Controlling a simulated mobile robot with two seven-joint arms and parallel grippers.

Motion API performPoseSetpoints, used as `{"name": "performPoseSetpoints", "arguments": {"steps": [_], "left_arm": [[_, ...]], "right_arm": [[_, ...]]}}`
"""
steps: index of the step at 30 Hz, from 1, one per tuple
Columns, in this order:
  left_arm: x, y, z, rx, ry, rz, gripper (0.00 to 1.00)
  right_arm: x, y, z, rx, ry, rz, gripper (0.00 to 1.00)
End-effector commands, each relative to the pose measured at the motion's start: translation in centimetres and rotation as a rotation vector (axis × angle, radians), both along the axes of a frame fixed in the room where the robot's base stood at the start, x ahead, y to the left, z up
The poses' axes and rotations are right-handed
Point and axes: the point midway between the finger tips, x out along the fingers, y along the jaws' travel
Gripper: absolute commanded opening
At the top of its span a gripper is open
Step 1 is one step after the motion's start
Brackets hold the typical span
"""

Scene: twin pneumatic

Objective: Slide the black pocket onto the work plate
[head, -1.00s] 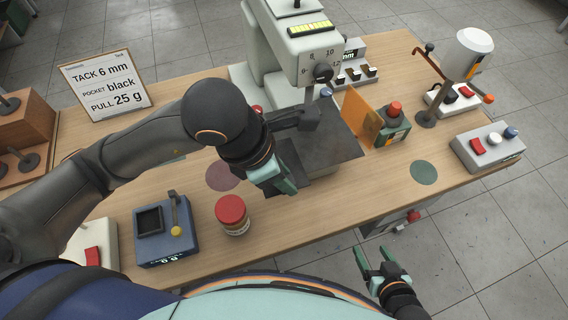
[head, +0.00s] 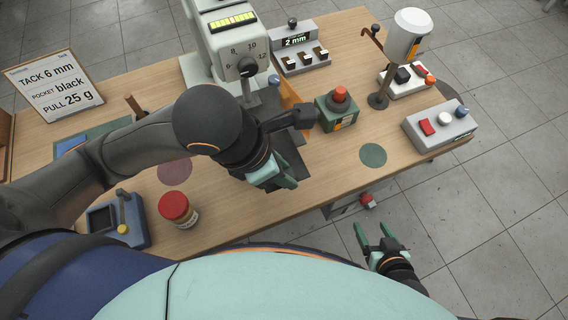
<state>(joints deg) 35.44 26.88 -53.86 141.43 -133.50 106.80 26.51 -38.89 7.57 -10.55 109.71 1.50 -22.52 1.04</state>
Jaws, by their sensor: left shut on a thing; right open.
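My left gripper (head: 279,182) points down over the front of the table and is shut on the black pocket (head: 297,164), a dark flat piece that shows just beside and behind the fingers. The grey work plate (head: 288,142) lies under the head of the pale machine (head: 222,50). My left arm and wrist hide most of the plate, so I cannot tell how far the pocket overlaps it. My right gripper (head: 377,238) is open and empty, off the table's front edge over the floor.
An orange guard (head: 290,98) and a green box with a red button (head: 338,108) stand right of the plate. A red-lidded jar (head: 179,210) stands front left. A switch box (head: 440,127) and a lamp post (head: 402,45) are farther right. A green disc (head: 373,155) marks clear table.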

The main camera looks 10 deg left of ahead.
Motion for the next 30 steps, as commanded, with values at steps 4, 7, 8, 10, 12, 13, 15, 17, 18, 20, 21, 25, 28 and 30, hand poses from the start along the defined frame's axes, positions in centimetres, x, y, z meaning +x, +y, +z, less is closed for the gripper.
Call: {"name": "performPoseSetpoints", "arguments": {"steps": [4, 7, 8, 10, 12, 13, 15, 17, 18, 20, 21, 25, 28, 30], "left_arm": [[0.2, 0.1, -1.2, 0.000, 0.001, 0.002, 0.00], [0.3, 0.2, -2.0, 0.000, 0.001, 0.002, 0.00], [0.4, 0.2, -2.3, 0.000, 0.001, 0.002, 0.00], [0.5, 0.3, -2.8, 0.001, 0.001, 0.001, 0.00], [0.5, 0.4, -3.4, 0.000, 0.001, 0.002, 0.00], [0.6, 0.4, -3.6, 0.001, 0.000, 0.002, 0.00], [0.7, 0.5, -4.1, 0.000, 0.000, 0.002, 0.00], [0.8, 0.5, -4.6, 0.000, 0.000, 0.001, 0.00], [0.8, 0.6, -4.9, 0.000, 0.000, 0.001, 0.00], [1.3, 0.8, -4.6, 0.001, -0.001, 0.005, 0.00], [1.5, 1.0, -4.6, 0.002, 0.000, 0.005, 0.00], [2.4, 1.6, -4.6, 0.003, 0.000, 0.004, 0.00], [3.1, 2.1, -4.6, 0.002, 0.001, 0.004, 0.00], [3.5, 2.4, -4.6, 0.001, 0.000, 0.003, 0.00]], "right_arm": [[-0.1, 0.0, -1.0, 0.001, 0.001, -0.001, 0.71], [-0.1, 0.0, -1.7, 0.001, 0.002, -0.001, 0.71], [-0.1, 0.0, -1.8, 0.001, 0.002, -0.001, 0.71], [-0.1, 0.0, -2.3, 0.001, 0.002, -0.001, 0.71], [-0.1, 0.0, -2.7, 0.001, 0.003, -0.001, 0.71], [-0.1, 0.0, -2.9, 0.001, 0.003, -0.001, 0.71], [-0.1, 0.0, -3.3, 0.001, 0.003, -0.001, 0.71], [-0.1, 0.0, -3.6, 0.001, 0.003, -0.001, 0.71], [-0.1, 0.0, -3.9, 0.001, 0.003, -0.001, 0.71], [-0.1, 0.0, -3.6, 0.000, 0.005, -0.001, 0.71], [-0.2, 0.0, -3.6, 0.000, 0.005, -0.001, 0.71], [-0.1, 0.0, -3.5, 0.000, 0.005, -0.001, 0.71], [-0.1, 0.0, -3.5, 0.001, 0.004, -0.001, 0.71], [-0.1, 0.0, -3.4, 0.001, 0.004, -0.001, 0.71]]}}
